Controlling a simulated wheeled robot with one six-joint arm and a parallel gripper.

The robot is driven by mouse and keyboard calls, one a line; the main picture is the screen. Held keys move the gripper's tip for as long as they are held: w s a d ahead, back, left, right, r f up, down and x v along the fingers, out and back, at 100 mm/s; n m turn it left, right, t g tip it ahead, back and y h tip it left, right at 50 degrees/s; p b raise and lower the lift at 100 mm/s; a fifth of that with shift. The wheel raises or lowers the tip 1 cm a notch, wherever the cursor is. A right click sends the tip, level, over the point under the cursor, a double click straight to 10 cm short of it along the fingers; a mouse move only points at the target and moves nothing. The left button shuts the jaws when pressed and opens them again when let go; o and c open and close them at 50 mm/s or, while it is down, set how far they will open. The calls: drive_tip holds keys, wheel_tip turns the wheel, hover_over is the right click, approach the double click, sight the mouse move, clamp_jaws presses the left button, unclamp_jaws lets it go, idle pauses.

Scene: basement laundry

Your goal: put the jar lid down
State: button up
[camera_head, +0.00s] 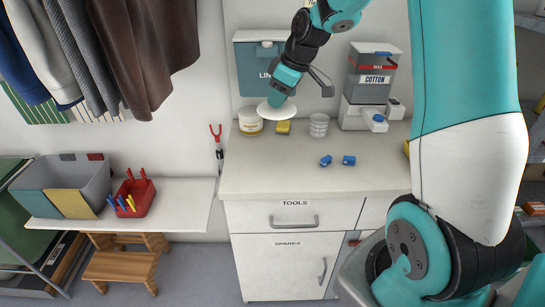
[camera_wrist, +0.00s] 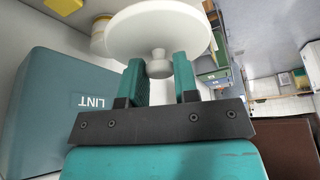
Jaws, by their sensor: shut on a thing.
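The jar lid (camera_head: 270,113) is a round white disc with a small knob. My gripper (camera_head: 281,99) is shut on the knob and holds the lid above the back left of the counter (camera_head: 270,170). In the wrist view the lid (camera_wrist: 160,27) sits beyond the fingertips (camera_wrist: 159,72), with its knob between the two fingers. A white jar with a yellowish label (camera_head: 250,125) stands just left of the lid on the counter; it shows partly behind the lid in the wrist view (camera_wrist: 98,38). Whether the lid touches anything below is unclear.
A yellow block (camera_head: 283,128) and a white ribbed tub (camera_head: 319,126) stand close by. A teal LINT box (camera_head: 251,70) is on the wall behind. Two blue clips (camera_head: 348,160) lie mid-counter; the counter's front left is clear.

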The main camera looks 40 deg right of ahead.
wheel_tip(320, 180, down, 19)
drive_tip(key=shift+r+p, duration=0.2)
drive_tip(key=shift+p, duration=1)
drive_tip(key=o, duration=0.9)
drive_tip(key=shift+f, duration=0.1)
drive_tip(key=shift+o, duration=0.2)
drive_tip(key=b+v, duration=0.3)
drive_tip(key=v, duration=0.9)
drive_tip(key=s+a+r+g+y, duration=0.1)
drive_tip(key=s+a+r, duration=0.15)
drive_tip(key=a, duration=0.35)
drive_tip(key=s+a+r, duration=0.2)
drive_tip(key=a+r, duration=0.2)
drive_tip(key=a, duration=0.3)
drive_tip(key=s+a+r+g, duration=0.1)
drive_tip(key=s+a+r, duration=0.2)
drive_tip(key=s+a, duration=0.4)
drive_tip(key=s+a+r+g, duration=0.1)
drive_tip(key=s+a+r, duration=0.2)
drive_tip(key=s+a, duration=0.4)
drive_tip(key=s, duration=0.5)
drive_tip(key=shift+s+r+g+y, duration=0.2)
drive_tip(key=shift+s+g+y, duration=0.1)
drive_tip(key=shift+s+g, duration=0.1)
drive_tip(key=shift+w, duration=0.1)
